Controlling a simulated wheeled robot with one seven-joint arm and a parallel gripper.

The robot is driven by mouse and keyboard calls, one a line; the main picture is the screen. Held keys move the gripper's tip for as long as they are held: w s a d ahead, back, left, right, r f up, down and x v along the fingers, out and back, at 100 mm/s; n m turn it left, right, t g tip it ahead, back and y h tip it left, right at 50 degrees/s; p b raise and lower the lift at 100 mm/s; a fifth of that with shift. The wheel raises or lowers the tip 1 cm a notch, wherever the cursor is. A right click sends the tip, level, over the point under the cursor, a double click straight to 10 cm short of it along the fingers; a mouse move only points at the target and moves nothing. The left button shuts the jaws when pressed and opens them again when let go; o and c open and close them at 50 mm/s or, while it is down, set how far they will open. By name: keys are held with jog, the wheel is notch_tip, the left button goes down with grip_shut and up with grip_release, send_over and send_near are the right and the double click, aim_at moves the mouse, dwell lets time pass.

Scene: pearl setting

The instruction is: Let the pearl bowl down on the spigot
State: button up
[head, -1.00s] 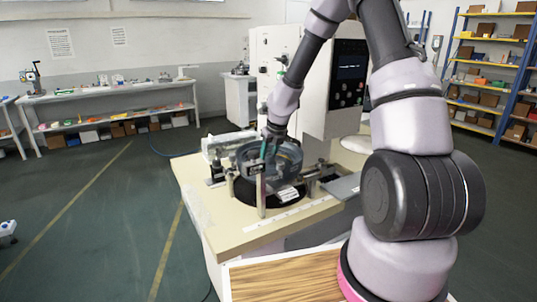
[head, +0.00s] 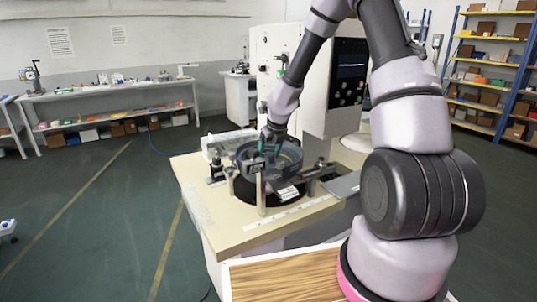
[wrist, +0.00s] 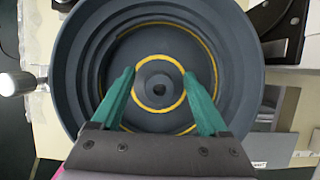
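The pearl bowl (head: 288,160) is a dark blue-grey round bowl, level over the black round base on the bench. In the wrist view the bowl (wrist: 75,60) shows yellow rings and a central hub (wrist: 160,88) with a dark hole. My gripper (head: 269,150) reaches down into the bowl from above. The spigot is hidden under the bowl; I cannot tell how fully the bowl is seated.
The beige bench top (head: 225,228) holds metal posts and fixtures close around the bowl. A post (head: 261,192) stands in front of it. A grey plate (head: 343,186) lies to the right. A tall machine cabinet (head: 315,100) stands behind. The bench's front left is clear.

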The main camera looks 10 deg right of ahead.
jog(key=s+a+r+n+t+y, duration=0.1)
jog(key=s+r+n+t, duration=0.25)
jog(key=r+n, duration=0.8)
jog(key=s+a+r+n+t+y, duration=0.15)
jog(key=s+r+n, duration=0.25)
jog(key=r, duration=1.4)
jog(key=s+d+n, duration=0.2)
jog(key=s+n, duration=0.2)
jog(key=s, duration=0.3)
jog(key=s+d+r+n+g+h, duration=0.1)
jog(key=s+d+n, duration=0.2)
jog(key=s, duration=0.5)
jog(key=s+d+r+n+g+h, duration=0.1)
jog(key=s+d+n, duration=0.2)
jog(key=s+n, duration=0.3)
jog(key=shift+s+d+r, duration=0.15)
jog(key=shift+s+r, duration=0.1)
jog(key=shift+s, duration=0.6)
